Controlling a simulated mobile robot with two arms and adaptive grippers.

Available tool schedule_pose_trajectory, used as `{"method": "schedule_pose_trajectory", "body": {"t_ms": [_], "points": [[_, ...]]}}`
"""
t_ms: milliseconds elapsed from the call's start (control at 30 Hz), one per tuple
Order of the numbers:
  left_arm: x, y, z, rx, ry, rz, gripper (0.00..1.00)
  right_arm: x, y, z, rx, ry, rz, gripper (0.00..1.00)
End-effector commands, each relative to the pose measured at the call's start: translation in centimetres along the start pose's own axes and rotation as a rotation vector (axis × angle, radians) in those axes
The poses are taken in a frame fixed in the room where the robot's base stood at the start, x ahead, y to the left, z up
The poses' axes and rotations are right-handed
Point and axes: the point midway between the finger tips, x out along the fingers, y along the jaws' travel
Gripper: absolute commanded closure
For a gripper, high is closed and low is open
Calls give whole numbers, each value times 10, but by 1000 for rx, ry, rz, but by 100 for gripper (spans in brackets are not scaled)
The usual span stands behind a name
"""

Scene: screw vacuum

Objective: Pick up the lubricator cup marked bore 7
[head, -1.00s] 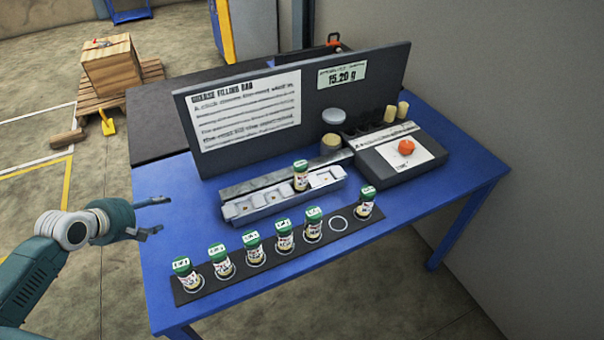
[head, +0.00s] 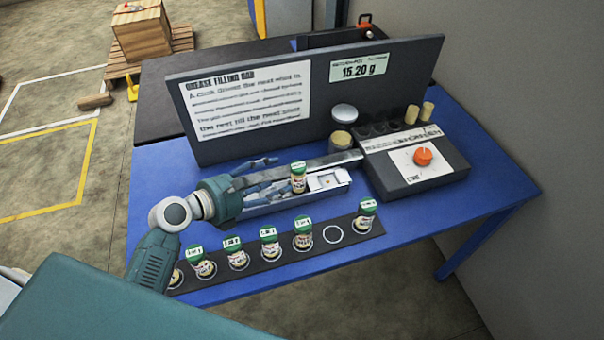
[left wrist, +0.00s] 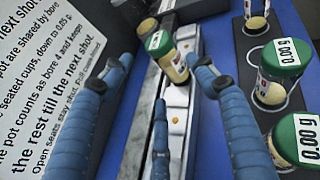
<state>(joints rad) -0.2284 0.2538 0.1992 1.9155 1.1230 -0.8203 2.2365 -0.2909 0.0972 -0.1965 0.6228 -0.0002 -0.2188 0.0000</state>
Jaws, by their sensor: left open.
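A green-lidded lubricator cup (head: 298,178) stands in the metal seat block (head: 327,180). I cannot read a bore number on it. In the left wrist view the cup (left wrist: 168,57) is upright just ahead of my fingers, roughly between their tips. My left gripper (head: 277,172) is open and empty, reaching over the block from the left. Its blue fingers (left wrist: 160,80) are spread over the block in the left wrist view. Several similar cups stand on the dark strip (head: 275,262) in front, partly hidden by my arm; one ring (head: 332,234) there is empty. My right gripper is not in view.
A sign board (head: 400,75) stands close behind the block and shows 15.20 g. A grey box with an orange knob (head: 423,156) and a round pot (head: 341,140) are to the right. Blue table (head: 450,215) is clear at the right front.

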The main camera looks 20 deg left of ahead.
Motion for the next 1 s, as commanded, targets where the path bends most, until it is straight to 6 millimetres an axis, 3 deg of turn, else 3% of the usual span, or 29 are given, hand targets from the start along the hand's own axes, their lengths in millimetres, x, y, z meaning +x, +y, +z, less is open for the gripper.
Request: {"method": "schedule_pose_trajectory", "body": {"t_ms": [167, 300, 600, 867, 1000], "points": [[20, 0, 0, 2, 0, 1, 42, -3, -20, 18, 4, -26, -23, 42], [31, -1, -2, 1, 1, -1, 42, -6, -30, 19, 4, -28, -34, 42], [71, -3, -7, 3, 1, 1, 42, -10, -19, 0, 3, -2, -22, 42], [74, -3, -8, 4, 2, 2, 42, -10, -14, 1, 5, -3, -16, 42], [74, -3, -8, 4, 2, 2, 66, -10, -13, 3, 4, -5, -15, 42]]}}
